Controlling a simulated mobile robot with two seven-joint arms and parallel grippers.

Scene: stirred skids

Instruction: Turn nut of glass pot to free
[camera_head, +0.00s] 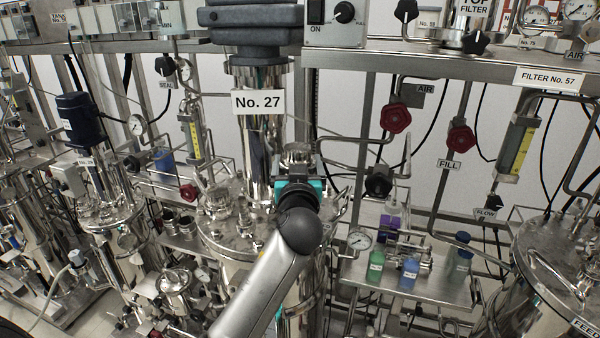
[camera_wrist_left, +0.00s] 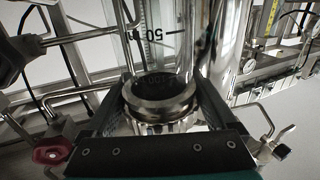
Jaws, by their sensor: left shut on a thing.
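In the left wrist view the glass pot (camera_wrist_left: 165,35) is a clear cylinder with a printed scale and the number 50. A shiny metal ring nut (camera_wrist_left: 162,103) sits around its end nearest the gripper. The dark fingers of my left gripper (camera_wrist_left: 160,88) lie on both sides of the nut and are shut on it. In the head view my left gripper (camera_head: 298,182) is beside the No. 27 column, at the vessel lid. The arm hides the nut and most of the pot there. My right gripper is not in view.
The No. 27 column (camera_head: 258,140) rises close to the left of my gripper. Red valve knobs (camera_head: 396,118), a black knob (camera_head: 379,182) and a pressure gauge (camera_head: 359,239) are to the right. A shelf (camera_head: 430,283) holds small coloured bottles. Pipes crowd the space.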

